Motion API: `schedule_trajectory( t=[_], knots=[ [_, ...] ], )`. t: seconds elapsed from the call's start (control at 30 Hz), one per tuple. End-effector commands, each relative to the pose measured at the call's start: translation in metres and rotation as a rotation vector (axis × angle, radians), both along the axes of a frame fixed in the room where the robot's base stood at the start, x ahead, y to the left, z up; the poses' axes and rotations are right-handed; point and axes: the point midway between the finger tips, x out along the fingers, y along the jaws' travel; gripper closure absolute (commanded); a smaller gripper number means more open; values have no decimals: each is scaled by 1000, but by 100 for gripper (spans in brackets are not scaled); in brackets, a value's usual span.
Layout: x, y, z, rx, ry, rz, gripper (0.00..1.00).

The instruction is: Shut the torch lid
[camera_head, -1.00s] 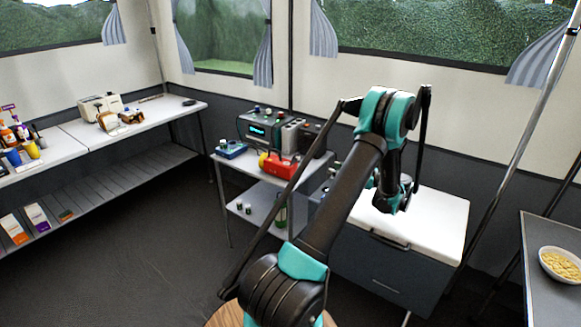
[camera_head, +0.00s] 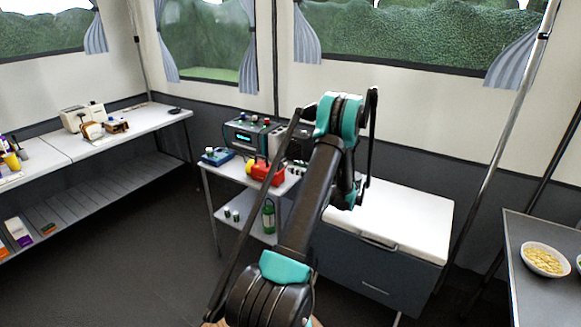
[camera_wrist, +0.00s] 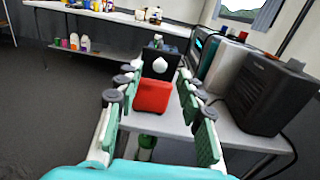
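A red torch (camera_head: 268,173) with a yellow end lies on the top of the small grey cart (camera_head: 226,170). In the wrist view the torch (camera_wrist: 152,95) appears as a red block straight ahead, near the cart's front edge. In the head view my arm hides the gripper's fingers.
A blue device (camera_head: 217,157) and a grey device with a lit display (camera_head: 247,137) stand on the cart. A dark box (camera_wrist: 262,97) is at right in the wrist view. A green bottle-like thing (camera_head: 269,216) stands on the lower shelf. A white-lidded chest (camera_head: 408,218) is right of the cart.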

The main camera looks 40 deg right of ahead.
Motion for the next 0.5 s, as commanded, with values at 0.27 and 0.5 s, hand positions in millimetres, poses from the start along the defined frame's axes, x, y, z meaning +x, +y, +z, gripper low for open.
schedule_trajectory(
  t=[0.27,0.5],
  knots=[
    [26,12,0,0,0,-1,62],
    [29,13,0,0,0,-1,62]
  ],
)
